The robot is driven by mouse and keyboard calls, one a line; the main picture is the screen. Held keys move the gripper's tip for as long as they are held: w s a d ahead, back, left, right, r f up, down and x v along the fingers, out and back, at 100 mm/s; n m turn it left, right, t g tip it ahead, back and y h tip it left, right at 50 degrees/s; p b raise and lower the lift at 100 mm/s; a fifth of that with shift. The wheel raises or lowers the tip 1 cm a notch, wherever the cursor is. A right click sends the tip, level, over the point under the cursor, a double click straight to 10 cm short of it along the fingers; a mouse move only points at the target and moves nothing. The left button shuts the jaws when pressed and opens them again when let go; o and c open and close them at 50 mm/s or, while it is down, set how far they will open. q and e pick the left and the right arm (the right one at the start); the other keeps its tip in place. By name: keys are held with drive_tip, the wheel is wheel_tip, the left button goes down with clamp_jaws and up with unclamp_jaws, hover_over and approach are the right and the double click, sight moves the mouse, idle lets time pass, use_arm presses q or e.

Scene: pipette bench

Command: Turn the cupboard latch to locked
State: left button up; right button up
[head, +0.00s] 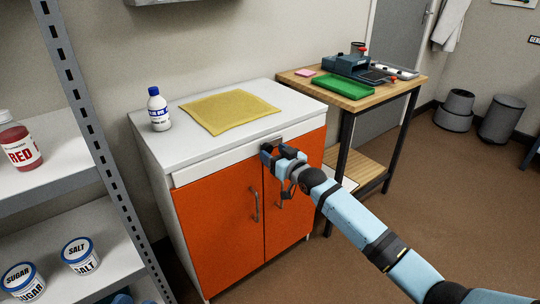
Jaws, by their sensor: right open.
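The cupboard (218,222) has two orange doors under a white top, and both doors look shut. A small grey piece (274,139) shows just above my right gripper, at the top of the right door near the seam. It may be part of the latch; the rest is hidden behind the gripper, so I cannot tell which way the latch is turned. My right gripper (267,153) is open, its fingers at the top of the doors, close to that piece. I cannot tell whether it touches. My left gripper is not in view.
A shelf rack (92,138) with jars and tubs stands at the left. The floor in front is clear.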

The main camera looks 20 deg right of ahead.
drive_tip(key=shift+x, duration=1.2)
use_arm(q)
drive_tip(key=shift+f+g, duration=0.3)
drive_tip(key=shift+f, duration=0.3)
